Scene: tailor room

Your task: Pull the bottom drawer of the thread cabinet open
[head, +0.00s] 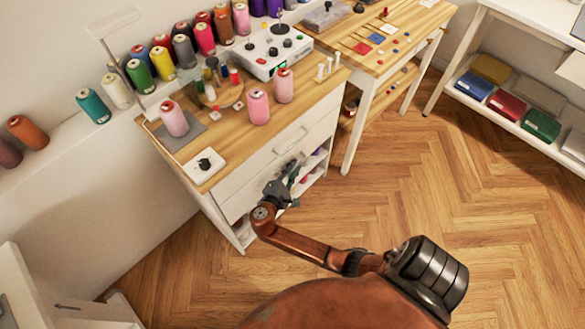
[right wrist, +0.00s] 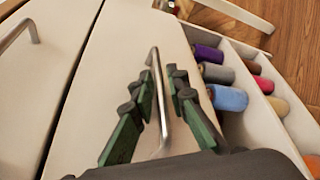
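The thread cabinet (head: 232,180) is white with a wooden top and two drawers above open shelving. The bottom drawer (head: 240,201) looks closed, its front flush with the cabinet. In the right wrist view its pale front (right wrist: 112,65) carries a metal bar handle (right wrist: 154,60). My right gripper (head: 291,170) is at this drawer's front. In the right wrist view its green-and-black fingers (right wrist: 161,82) lie on either side of the handle, with a small gap still showing. The gripper hides the handle in the head view. My left gripper is out of view.
The upper drawer's handle (right wrist: 20,34) is to the left in the wrist view. Spools, including a blue one (right wrist: 228,98), lie in compartments beside the bottom drawer's front. Pink spools (head: 258,107) stand on the cabinet top. The wooden floor (head: 400,200) right of the cabinet is clear.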

